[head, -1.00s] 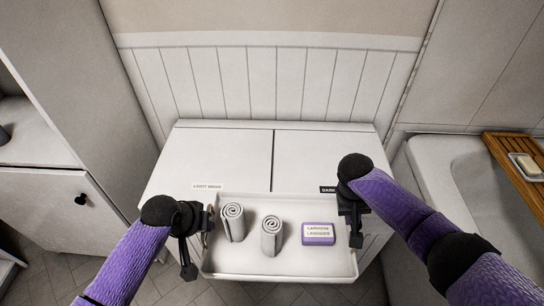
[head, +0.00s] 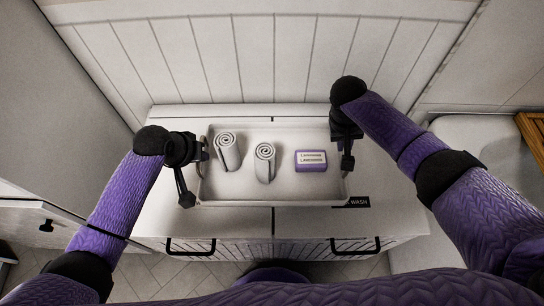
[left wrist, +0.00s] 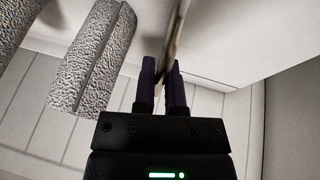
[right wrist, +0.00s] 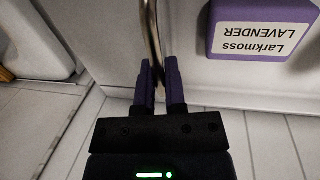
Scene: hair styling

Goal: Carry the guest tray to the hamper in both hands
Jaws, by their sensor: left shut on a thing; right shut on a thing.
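The white guest tray (head: 230,192) is above the white hamper (head: 300,222), over its lid; I cannot tell whether it touches. In it are two rolled grey towels (head: 228,153) (head: 265,165) and a purple Larkmoss Lavender soap box (head: 311,160). My left gripper (head: 200,150) is shut on the tray's left handle (left wrist: 176,35). My right gripper (head: 345,145) is shut on the right handle (right wrist: 152,35). A towel shows in the left wrist view (left wrist: 92,55), and the soap box shows in the right wrist view (right wrist: 262,30).
The hamper has two dark front handles (head: 190,247) (head: 355,246) and a label reading WASH (head: 357,202). A panelled wall (head: 250,60) stands behind it. A white cabinet (head: 50,222) is at left. A bathtub (head: 480,150) with a wooden board (head: 533,135) is at right.

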